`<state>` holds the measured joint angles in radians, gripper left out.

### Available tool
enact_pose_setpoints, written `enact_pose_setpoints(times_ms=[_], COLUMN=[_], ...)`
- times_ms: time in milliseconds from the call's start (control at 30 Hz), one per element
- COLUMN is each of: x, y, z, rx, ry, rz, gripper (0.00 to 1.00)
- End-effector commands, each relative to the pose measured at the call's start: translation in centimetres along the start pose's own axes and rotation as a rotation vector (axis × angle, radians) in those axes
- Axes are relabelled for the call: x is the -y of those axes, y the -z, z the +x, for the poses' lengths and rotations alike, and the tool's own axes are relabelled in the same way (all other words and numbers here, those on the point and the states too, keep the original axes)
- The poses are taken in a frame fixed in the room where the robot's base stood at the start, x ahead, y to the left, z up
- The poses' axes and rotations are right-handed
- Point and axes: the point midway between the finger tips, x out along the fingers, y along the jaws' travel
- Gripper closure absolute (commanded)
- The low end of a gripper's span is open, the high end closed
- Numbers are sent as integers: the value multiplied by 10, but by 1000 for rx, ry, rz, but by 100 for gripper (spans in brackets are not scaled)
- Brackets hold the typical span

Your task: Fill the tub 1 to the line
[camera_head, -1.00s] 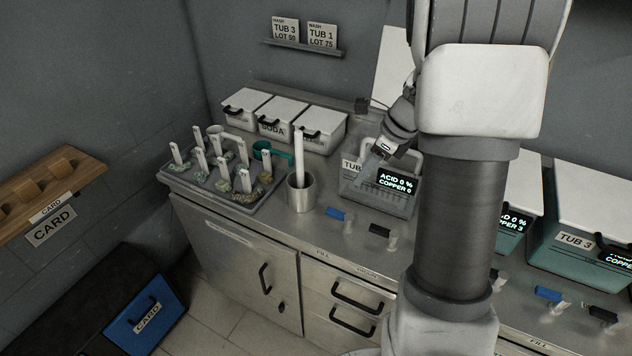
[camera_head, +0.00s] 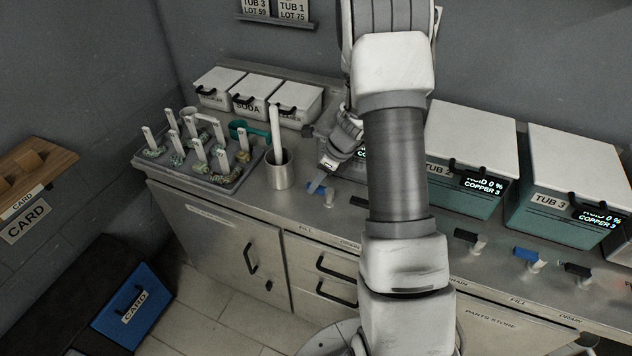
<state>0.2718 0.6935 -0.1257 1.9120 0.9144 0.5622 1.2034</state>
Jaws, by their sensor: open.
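Tub 1 (camera_head: 326,121) stands on the steel bench, mostly hidden behind my arm. Only its left part and a sliver of its lit display (camera_head: 362,153) show, so its liquid level cannot be seen. My gripper (camera_head: 318,182) is open in front of the tub, with its fingers pointing down. It is right at the blue-handled fill tap (camera_head: 329,192); I cannot tell whether it touches the handle. A black-handled tap (camera_head: 358,201) is beside it, partly behind my arm.
Tub 2 (camera_head: 470,212) and tub 3 (camera_head: 535,222) stand to the right with their own taps in front. A steel cup (camera_head: 280,176) with a white stick, a tray (camera_head: 236,186) of labelled samples and white lidded boxes (camera_head: 297,97) stand to the left.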

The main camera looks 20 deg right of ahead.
Motion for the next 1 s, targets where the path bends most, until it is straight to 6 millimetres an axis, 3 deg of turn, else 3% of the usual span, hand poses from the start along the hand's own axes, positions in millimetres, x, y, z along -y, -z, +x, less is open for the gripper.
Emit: enact_pose_setpoints(times_ms=[167,467,767,1000], x=[0,0,0,0], y=[0,0,0,0], z=[13,14,14,14], rx=[0,0,0,0], ry=[-1,0,0,0], rz=[1,0,1,0], gripper=[45,45,99,100])
